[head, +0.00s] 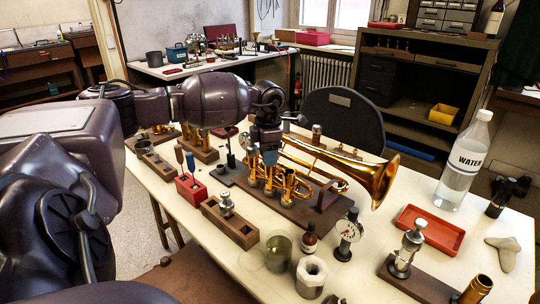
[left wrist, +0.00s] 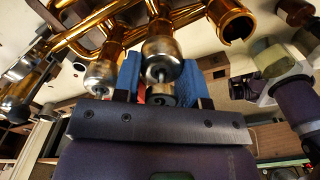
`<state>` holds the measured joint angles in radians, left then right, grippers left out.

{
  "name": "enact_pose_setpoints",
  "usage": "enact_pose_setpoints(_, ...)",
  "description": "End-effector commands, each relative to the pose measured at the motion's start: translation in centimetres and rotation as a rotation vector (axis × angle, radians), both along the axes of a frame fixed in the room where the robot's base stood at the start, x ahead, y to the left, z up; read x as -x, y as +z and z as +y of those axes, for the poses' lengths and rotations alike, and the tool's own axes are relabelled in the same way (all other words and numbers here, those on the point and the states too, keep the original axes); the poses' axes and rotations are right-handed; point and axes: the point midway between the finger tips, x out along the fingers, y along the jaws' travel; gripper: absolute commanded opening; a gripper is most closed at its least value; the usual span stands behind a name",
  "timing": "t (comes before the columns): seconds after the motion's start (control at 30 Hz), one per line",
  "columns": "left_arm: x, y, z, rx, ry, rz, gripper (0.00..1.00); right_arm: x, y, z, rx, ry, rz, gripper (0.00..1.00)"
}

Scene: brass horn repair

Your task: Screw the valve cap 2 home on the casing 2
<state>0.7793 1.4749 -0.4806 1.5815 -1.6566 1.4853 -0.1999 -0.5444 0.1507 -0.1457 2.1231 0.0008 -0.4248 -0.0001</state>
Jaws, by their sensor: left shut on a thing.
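The brass horn (head: 384,184) lies on a dark stand on the white bench, its bell to the right. Its valve casings (head: 287,190) stand in a row below my left gripper. My left gripper (head: 270,157) points down over the row, with its blue finger pads close together. In the left wrist view the pads (left wrist: 160,84) are shut on a small, dark metal piece, apparently the valve cap (left wrist: 162,94). A silver-ended valve part (left wrist: 160,55) shows just beyond it. I cannot tell whether the cap touches the casing. My right gripper is not in view.
A wooden holder (head: 238,234) with a silver valve part and a red tool block (head: 190,189) stand left of the horn. In front are a dial gauge (head: 347,238), a dropper bottle (head: 309,242) and a cup (head: 278,254). A red tray (head: 430,231) and water bottle (head: 463,165) stand right.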

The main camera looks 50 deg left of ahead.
Motion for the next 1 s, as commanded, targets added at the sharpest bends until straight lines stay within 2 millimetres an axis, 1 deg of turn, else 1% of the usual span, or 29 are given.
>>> enact_pose_setpoints(0.47, -0.04, -0.04, 0.06, -0.001, -0.058, 0.0, 0.1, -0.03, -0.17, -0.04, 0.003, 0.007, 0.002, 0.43)
enact_pose_setpoints(0.9, -0.19, -0.21, 0.22, 0.0, -0.402, 0.002, 0.1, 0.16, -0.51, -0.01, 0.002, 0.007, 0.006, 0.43)
enact_pose_setpoints(1.0, -0.2, -0.14, 0.26, -0.001, -0.456, 0.002, 0.1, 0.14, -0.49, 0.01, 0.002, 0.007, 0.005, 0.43)
